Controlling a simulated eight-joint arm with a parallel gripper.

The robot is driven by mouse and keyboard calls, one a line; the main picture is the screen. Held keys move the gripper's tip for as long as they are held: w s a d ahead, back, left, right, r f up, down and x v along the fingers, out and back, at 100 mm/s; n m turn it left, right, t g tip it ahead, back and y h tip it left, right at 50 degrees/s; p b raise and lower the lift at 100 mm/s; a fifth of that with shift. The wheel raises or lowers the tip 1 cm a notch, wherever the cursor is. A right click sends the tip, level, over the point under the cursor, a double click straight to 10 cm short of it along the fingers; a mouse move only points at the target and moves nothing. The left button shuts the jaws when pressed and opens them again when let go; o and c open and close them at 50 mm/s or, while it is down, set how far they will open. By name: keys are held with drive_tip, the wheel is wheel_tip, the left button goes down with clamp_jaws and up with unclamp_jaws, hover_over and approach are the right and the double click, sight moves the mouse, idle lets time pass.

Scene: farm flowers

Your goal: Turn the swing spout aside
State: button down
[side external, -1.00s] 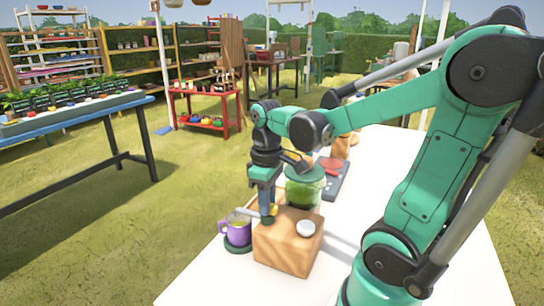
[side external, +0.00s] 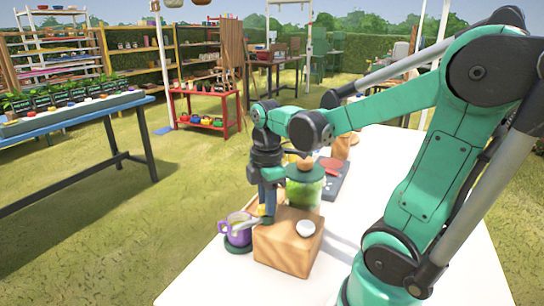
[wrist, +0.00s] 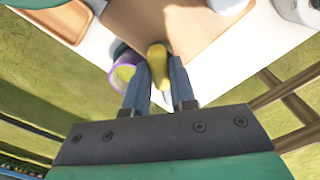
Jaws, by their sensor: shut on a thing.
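The pale swing spout (side external: 249,226) projects from the wooden block (side external: 285,250) and reaches over the purple mug (side external: 233,236). A yellow piece on the spout (side external: 262,211) sits at my gripper's fingertips. My gripper (side external: 267,212) points down beside the block's left edge. In the wrist view, the yellow piece (wrist: 157,62) lies between the two fingers (wrist: 160,83), which are shut on it. The mug (wrist: 124,73) shows left of the fingers there. The fingers hide part of the spout.
The mug stands on a dark green coaster (side external: 238,250) near the left edge of the white table (side external: 210,285). A white round knob (side external: 306,228) is on the block. A green-filled jar (side external: 305,187) stands behind it. The table front is clear.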

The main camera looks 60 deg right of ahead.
drive_tip(key=n, duration=0.3)
drive_tip(key=shift+n, duration=2.1)
drive_tip(key=c, duration=0.7)
unclamp_jaws()
drive_tip(key=shift+r, duration=2.85)
